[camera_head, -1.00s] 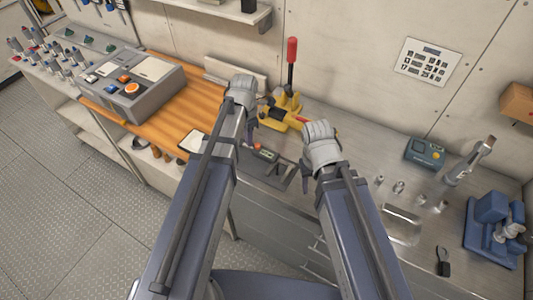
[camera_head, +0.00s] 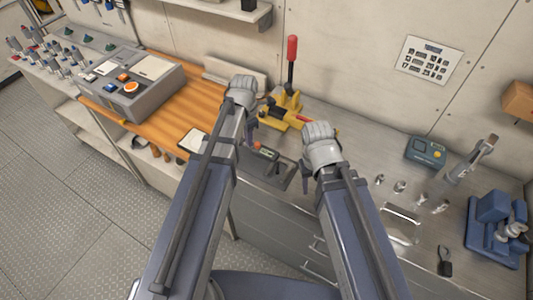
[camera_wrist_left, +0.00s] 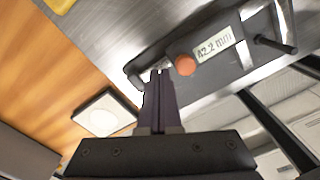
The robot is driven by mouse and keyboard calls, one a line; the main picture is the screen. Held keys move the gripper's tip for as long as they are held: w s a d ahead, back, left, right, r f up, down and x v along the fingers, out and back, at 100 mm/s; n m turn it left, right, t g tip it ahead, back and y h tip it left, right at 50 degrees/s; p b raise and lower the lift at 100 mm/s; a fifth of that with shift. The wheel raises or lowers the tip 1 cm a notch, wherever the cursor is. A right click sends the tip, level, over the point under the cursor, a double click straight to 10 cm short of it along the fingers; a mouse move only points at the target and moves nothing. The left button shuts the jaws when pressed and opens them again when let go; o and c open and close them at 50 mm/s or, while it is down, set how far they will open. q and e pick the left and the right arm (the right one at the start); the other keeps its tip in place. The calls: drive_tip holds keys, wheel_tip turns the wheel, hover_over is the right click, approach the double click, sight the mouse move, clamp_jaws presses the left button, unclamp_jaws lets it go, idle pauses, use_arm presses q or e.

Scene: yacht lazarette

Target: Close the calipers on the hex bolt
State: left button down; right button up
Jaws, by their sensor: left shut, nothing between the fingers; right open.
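The calipers (camera_wrist_left: 205,48) lie on a dark grey tray (camera_wrist_left: 262,74); their display reads 42.2 mm and an orange knob (camera_wrist_left: 185,65) sits at one end. They also show in the head view (camera_head: 268,154). A dark rod-like piece (camera_wrist_left: 275,44) is near two pale bars at the other end; it may be the hex bolt, but I cannot tell surely. My left gripper (camera_wrist_left: 158,74) is shut and empty, its tips beside the orange-knob end; contact is unclear. My right gripper (camera_head: 306,168) is right of the tray, open, its fingers mostly hidden by the hand.
A yellow press with a red lever (camera_head: 290,65) stands behind the tray. A grey control box (camera_head: 131,88) is on the wooden top at left. A teal device (camera_head: 425,152), small metal parts and a blue vise (camera_head: 493,230) occupy the steel bench at right.

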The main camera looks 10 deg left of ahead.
sight(257, 143)
use_arm(q)
drive_tip(key=shift+f, duration=0.2)
use_arm(e)
drive_tip(key=shift+f, duration=0.2)
use_arm(q)
drive_tip(key=shift+s+d, duration=0.3)
drive_tip(key=shift+d, duration=0.55)
drive_tip(key=shift+s+d, duration=0.3)
drive_tip(key=shift+d, duration=0.55)
idle(0.9)
drive_tip(key=shift+w+a, duration=0.1)
drive_tip(key=shift+a, duration=0.1)
idle(0.5)
drive_tip(key=shift+w+a, duration=0.25)
drive_tip(key=shift+a, duration=0.5)
drive_tip(key=shift+r, duration=0.15)
use_arm(e)
drive_tip(key=shift+r, duration=0.1)
use_arm(q)
wheel_tip(257, 143, up, 8)
drive_tip(key=p, duration=0.8)
use_arm(e)
wheel_tip(257, 143, up, 8)
